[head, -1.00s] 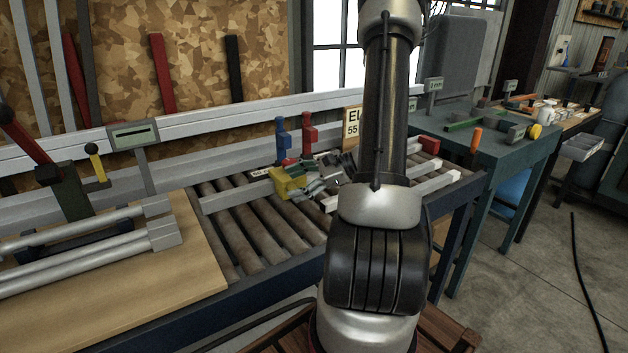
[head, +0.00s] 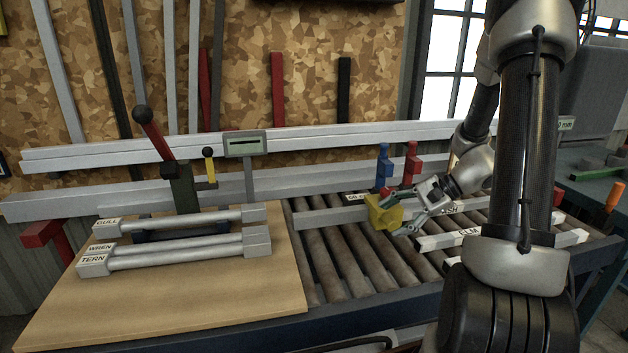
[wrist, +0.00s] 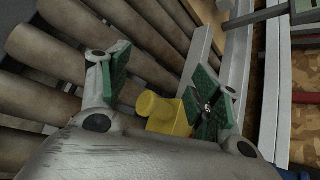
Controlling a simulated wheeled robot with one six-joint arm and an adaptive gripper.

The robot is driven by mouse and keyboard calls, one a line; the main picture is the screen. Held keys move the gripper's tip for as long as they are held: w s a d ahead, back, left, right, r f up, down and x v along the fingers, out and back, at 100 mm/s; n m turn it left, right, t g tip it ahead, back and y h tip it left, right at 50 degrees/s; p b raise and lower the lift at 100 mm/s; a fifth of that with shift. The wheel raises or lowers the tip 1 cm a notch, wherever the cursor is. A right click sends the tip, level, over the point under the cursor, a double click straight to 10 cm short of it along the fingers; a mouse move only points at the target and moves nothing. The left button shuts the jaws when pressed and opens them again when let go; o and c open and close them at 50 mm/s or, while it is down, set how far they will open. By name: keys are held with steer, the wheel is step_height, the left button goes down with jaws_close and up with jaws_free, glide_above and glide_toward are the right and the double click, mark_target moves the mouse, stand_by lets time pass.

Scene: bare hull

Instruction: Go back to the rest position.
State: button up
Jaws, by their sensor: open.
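My gripper (head: 396,225) is open, low over the roller conveyor (head: 345,262), just right of a yellow block (head: 383,212). In the wrist view my gripper (wrist: 160,72) has its two green-padded fingers spread wide. The yellow block (wrist: 168,112) shows there between the finger bases, nearer the right finger. Nothing is clasped between the pads. Whether the right finger touches the block, I cannot tell. My arm reaches out and down at the right of the head view.
Blue (head: 383,165) and red (head: 412,165) clamps stand behind the rollers. Labelled pale bars (head: 448,240) lie on the rollers at right. A wooden board (head: 170,305) at left carries metal tubes (head: 180,255). A lever stand (head: 184,188) and a grey display (head: 246,144) rise behind it.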

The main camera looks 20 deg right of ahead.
steer(key=shift+s+d+f, duration=0.1)
steer(key=shift+s+f, duration=0.05)
steer(key=shift+n+g+h, duration=0.3)
steer(key=shift+n+g, duration=0.1)
steer(key=shift+g, duration=0.5)
steer(key=s, duration=0.1)
steer(key=s+f, duration=0.1)
steer(key=s, duration=0.2)
steer(key=shift+d+f, duration=0.3)
steer(key=s+a+r+n+t+h, duration=0.1)
steer(key=s+r+n+h, duration=0.3)
steer(key=r, duration=0.6)
steer(key=s+a+r+n+t+h, duration=0.1)
steer(key=s+r+n+h, duration=0.3)
steer(key=s+r+n, duration=0.5)
steer(key=shift+s+a+r+n+h, duration=0.3)
steer(key=shift+s+a+r+h, duration=0.1)
steer(key=shift+s+a, duration=0.35)
